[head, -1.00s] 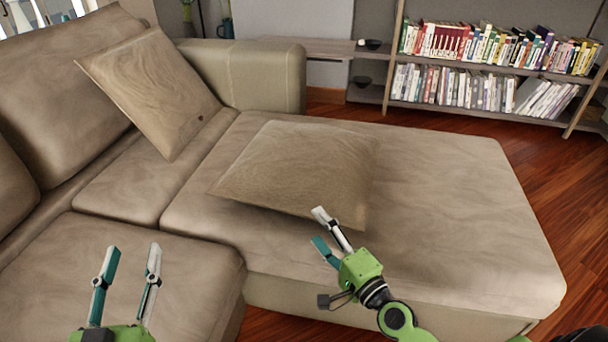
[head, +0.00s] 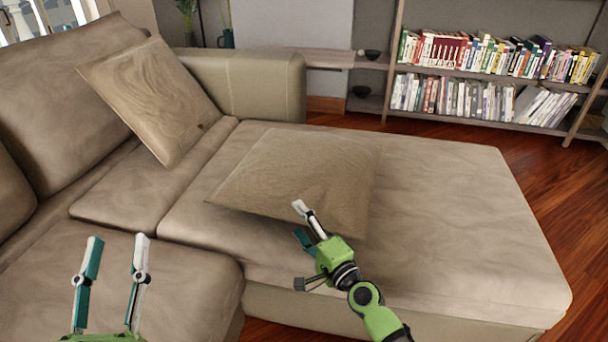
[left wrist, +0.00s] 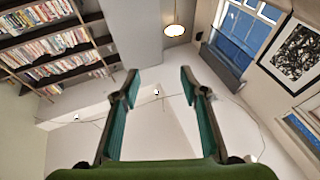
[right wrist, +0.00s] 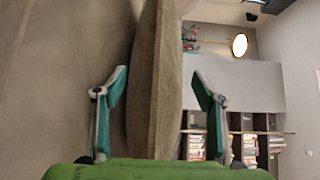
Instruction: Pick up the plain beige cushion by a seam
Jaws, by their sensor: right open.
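The plain beige cushion (head: 300,170) lies flat on the chaise part of the sofa. In the right wrist view this cushion (right wrist: 155,60) stands edge-on between my spread fingers, with a gap visible on both sides. My right gripper (head: 300,222) is open at the cushion's front edge, one finger above it and one lower, near the sofa surface. It also shows in the right wrist view (right wrist: 160,78). My left gripper (head: 118,240) is open and empty over the left seat; the left wrist view shows its fingers (left wrist: 160,72) apart with only the room behind.
A second cushion (head: 155,100) with a wavy grain pattern leans on the sofa's backrest. The sofa (head: 450,200) fills the middle, with an armrest (head: 260,85) at the back. A bookshelf (head: 480,78) stands beyond the wooden floor (head: 545,190). The chaise's right side is clear.

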